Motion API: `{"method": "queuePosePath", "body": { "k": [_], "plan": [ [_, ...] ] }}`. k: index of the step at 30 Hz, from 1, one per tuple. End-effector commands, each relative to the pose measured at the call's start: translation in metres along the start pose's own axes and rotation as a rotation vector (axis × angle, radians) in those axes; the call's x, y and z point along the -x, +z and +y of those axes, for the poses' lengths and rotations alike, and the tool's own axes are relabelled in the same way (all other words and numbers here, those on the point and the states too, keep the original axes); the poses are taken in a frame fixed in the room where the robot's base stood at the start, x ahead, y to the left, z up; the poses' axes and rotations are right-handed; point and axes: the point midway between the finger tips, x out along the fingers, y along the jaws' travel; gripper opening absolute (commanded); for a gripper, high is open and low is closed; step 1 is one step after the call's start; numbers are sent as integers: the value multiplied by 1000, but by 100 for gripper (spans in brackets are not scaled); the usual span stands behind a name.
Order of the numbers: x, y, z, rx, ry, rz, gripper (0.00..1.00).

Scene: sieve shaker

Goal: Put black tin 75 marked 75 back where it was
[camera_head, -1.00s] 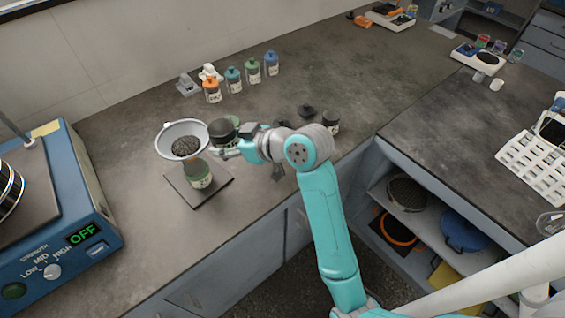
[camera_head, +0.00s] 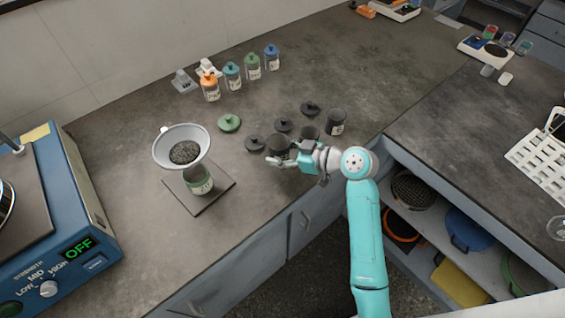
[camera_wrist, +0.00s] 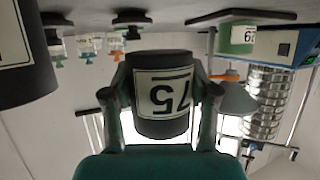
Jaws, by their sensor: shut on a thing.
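Black tin 75 (camera_head: 278,145) is upright between the fingers of my gripper (camera_head: 283,161). In the wrist view, its white label marked 75 (camera_wrist: 164,96) faces the camera and appears upside down, as does the whole scene. My gripper (camera_wrist: 162,105) is shut on the tin's sides. The tin is over the counter, at the left end of a row of black tins. I cannot tell whether its base touches the counter.
Black tins (camera_head: 308,132) and (camera_head: 336,121) stand to the right. Black lids (camera_head: 255,143), (camera_head: 283,124) and (camera_head: 309,108) and a green lid (camera_head: 229,122) lie behind. Bottles (camera_head: 232,76) stand at the back.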

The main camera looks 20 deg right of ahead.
Motion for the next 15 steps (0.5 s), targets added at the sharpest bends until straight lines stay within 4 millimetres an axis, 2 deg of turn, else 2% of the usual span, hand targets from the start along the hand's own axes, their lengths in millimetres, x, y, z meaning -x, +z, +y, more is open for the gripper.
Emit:
{"method": "queuePosePath", "body": {
  "k": [8, 15],
  "plan": [
    [-8, 20, 0, -2, -1, 0, 23],
    [-19, 46, 0, -1, 1, 0, 23]
  ]
}}
